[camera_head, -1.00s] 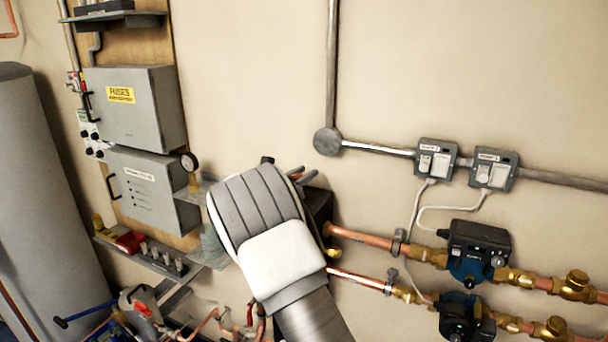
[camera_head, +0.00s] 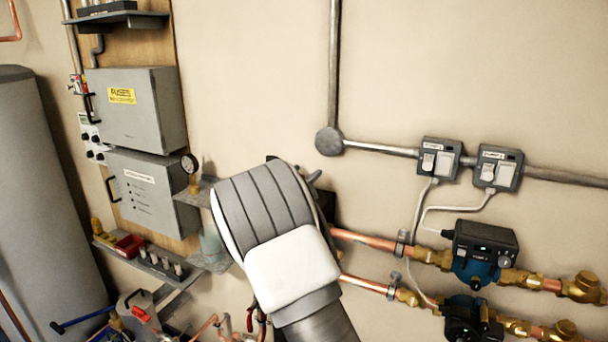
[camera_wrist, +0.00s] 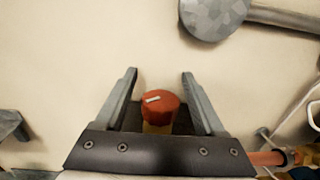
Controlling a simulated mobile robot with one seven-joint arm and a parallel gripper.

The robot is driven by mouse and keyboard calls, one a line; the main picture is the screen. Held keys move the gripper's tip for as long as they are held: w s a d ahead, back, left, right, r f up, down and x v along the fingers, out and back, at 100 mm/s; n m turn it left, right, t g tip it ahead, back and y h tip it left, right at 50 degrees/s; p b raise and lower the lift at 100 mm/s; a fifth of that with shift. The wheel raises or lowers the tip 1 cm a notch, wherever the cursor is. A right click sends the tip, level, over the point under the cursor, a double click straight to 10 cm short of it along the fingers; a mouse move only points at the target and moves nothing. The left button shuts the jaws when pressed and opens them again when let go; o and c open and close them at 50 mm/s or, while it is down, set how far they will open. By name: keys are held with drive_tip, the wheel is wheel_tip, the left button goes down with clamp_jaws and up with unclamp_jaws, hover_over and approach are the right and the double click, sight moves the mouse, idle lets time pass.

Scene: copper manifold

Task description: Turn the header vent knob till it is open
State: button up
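The header vent knob (camera_wrist: 161,104) shows in the wrist view as a red-orange cap with a small pale mark on its top, on a yellowish brass body. My gripper (camera_wrist: 160,78) is open, with one finger to the left and one to the right of the knob. There is a gap on both sides, and neither finger visibly touches it. In the head view my white and grey wrist (camera_head: 280,235) covers the knob and most of the gripper.
A round grey conduit box (camera_head: 329,141) is on the wall above right. Two switches (camera_head: 438,158) and two pumps (camera_head: 482,252) on copper pipes are to the right.

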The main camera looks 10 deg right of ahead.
drive_tip(key=b+v, duration=0.3)
drive_tip(key=v, duration=1.4)
drive_tip(key=shift+s, duration=0.25)
drive_tip(key=shift+a, duration=0.1)
drive_tip(key=s+d+f+m+g+y, duration=0.25)
drive_tip(key=s+d+m+g, duration=0.65)
drive_tip(key=s+d+m, duration=0.8)
drive_tip(key=s+a+m+y, duration=0.3)
drive_tip(key=s+m+y, duration=0.1)
drive_tip(key=s, duration=0.5)
drive_tip(key=s+a+f+m+y, duration=0.1)
drive_tip(key=s+a+m+y, duration=0.3)
drive_tip(key=s+m, duration=0.3)
drive_tip(key=shift+s+f+t+y, duration=0.3)
drive_tip(key=shift+s+y, duration=0.15)
drive_tip(key=shift+s, duration=0.4)
